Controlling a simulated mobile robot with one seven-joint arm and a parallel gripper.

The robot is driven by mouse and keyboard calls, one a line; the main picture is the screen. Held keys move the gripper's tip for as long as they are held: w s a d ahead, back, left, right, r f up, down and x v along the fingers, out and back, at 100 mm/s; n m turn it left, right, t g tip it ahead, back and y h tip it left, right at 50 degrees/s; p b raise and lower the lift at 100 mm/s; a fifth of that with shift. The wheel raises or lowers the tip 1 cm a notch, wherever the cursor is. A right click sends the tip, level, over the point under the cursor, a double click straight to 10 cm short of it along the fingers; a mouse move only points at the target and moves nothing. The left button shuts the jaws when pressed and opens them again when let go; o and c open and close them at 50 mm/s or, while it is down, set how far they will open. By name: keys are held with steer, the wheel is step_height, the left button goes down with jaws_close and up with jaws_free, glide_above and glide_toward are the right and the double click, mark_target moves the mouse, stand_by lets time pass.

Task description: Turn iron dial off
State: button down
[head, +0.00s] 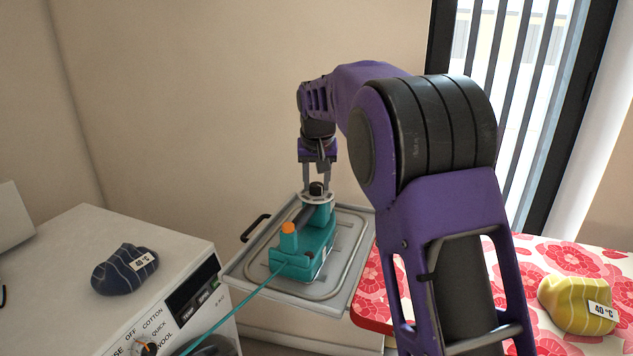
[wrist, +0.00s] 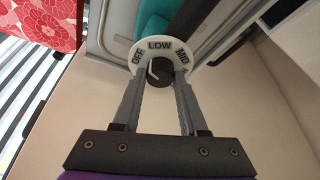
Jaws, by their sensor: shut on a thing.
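The teal iron (head: 316,250) sits on a grey metal tray, with an orange knob (head: 288,228) and a cable at its near end. Its dial is a dark knob (wrist: 161,73) inside a white ring (wrist: 159,46) marked OFF, LOW and MID in the wrist view. A pale mark shows on the left side of the knob, on the OFF and LOW side; its exact setting is unclear. My gripper (head: 316,184) points down over the iron, its two fingers shut on the dial knob, one on each side.
The metal tray (head: 356,262) has a black handle at left. A white washing machine (head: 80,240) stands left with a dark striped bundle (head: 118,272) on top. A red floral board (head: 560,262) at right holds a yellow bundle (head: 572,304). The wall is close behind.

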steer(key=shift+r, duration=0.1)
steer(key=shift+d+n+y+p, duration=0.15)
steer(key=shift+n+y+p, duration=0.25)
steer(key=shift+n+p, duration=0.55)
steer(key=shift+n+y+p, duration=0.45)
steer(key=shift+n+y, duration=0.05)
steer(key=shift+n, duration=0.75)
steer(key=shift+c, duration=2.2)
jaws_free()
